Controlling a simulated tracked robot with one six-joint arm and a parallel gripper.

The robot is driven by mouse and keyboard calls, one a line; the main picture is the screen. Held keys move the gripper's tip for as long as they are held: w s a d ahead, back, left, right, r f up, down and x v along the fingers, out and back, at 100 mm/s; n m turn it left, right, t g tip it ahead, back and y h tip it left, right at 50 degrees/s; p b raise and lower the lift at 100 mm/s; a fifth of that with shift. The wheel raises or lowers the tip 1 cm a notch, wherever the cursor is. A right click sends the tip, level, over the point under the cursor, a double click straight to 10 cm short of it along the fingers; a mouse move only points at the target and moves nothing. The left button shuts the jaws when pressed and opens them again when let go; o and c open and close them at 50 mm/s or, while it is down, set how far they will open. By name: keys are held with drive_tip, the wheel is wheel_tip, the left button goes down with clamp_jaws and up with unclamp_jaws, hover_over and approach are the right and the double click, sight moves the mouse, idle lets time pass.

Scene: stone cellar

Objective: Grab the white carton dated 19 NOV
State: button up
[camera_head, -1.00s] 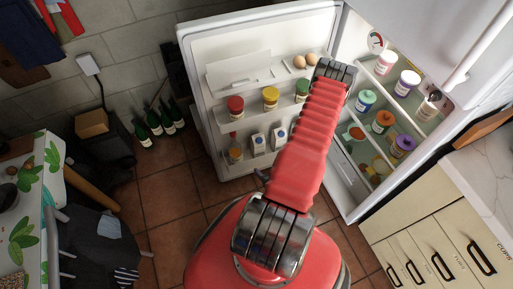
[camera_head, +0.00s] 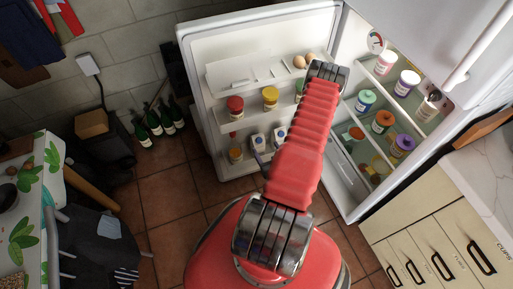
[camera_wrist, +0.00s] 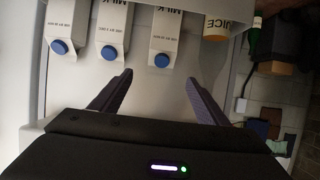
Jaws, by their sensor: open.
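In the wrist view three white milk cartons with blue caps stand in a row: a left carton (camera_wrist: 60,18), a middle carton (camera_wrist: 112,24) and a right carton (camera_wrist: 165,33). Each has small print near its cap, too small to read, so I cannot tell which says 19 NOV. Two cartons (camera_head: 258,142) (camera_head: 280,136) show on the lower fridge door shelf in the head view. My gripper (camera_wrist: 160,77) is open and empty. The right carton's cap appears between its fingertips, with the carton beyond them. My arm hides most of the gripper in the head view.
A juice container (camera_wrist: 216,25) stands right of the cartons in the wrist view. The open fridge door (camera_head: 205,80) holds jars (camera_head: 270,97) and eggs on upper shelves. Fridge shelves with several jars (camera_head: 383,121) lie right of my arm. Green bottles (camera_head: 153,120) stand on the floor.

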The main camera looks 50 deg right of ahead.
sight(258, 137)
drive_tip(key=x, duration=0.7)
drive_tip(key=shift+x, duration=2.55)
drive_tip(key=shift+a, duration=0.1)
drive_tip(key=shift+c, duration=0.5)
clamp_jaws()
